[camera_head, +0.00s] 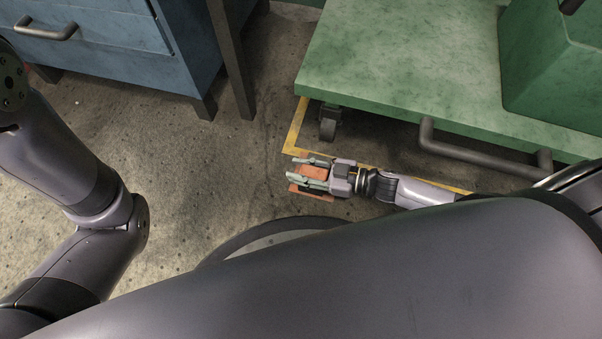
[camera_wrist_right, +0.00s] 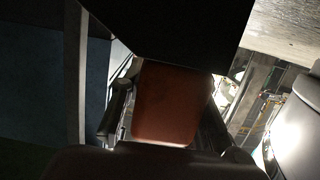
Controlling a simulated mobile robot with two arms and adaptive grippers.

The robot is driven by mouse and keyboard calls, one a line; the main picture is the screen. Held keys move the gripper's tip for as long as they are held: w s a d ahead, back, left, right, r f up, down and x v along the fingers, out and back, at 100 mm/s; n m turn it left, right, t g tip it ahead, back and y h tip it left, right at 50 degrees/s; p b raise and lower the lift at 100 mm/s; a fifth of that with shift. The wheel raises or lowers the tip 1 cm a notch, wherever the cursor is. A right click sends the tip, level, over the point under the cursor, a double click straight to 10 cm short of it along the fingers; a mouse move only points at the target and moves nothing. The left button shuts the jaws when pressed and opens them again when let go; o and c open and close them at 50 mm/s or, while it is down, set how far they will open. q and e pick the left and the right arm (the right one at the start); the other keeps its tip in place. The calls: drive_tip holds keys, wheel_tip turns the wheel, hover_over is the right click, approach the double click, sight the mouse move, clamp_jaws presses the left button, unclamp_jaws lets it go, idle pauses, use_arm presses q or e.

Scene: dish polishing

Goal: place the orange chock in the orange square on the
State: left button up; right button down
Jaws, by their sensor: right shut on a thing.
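The orange chock (camera_head: 312,172) is held between the fingers of my right gripper (camera_head: 308,174), near the middle of the head view. My right gripper is shut on it, low in front of the green cart. In the right wrist view the chock (camera_wrist_right: 170,103) fills the space between the fingers (camera_wrist_right: 172,110), in dim light. I cannot tell whether it touches the floor. The left arm comes in from the left, but its gripper is out of view. No orange square can be made out.
A green cart (camera_head: 400,60) on a caster wheel (camera_head: 329,122) with a dark handle (camera_head: 480,155) stands at the upper right. A yellow floor line (camera_head: 293,130) runs beside it. A blue drawer cabinet (camera_head: 110,50) stands at the upper left. Open floor (camera_head: 200,160) lies between.

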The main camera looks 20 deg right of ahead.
drive_tip(key=shift+f, duration=0.1)
drive_tip(key=shift+f, duration=0.1)
drive_tip(key=c, duration=1.7)
unclamp_jaws()
drive_tip(key=shift+f, duration=0.2)
drive_tip(key=o, duration=0.5)
drive_tip(key=shift+c, duration=0.2)
drive_tip(key=shift+r, duration=0.1)
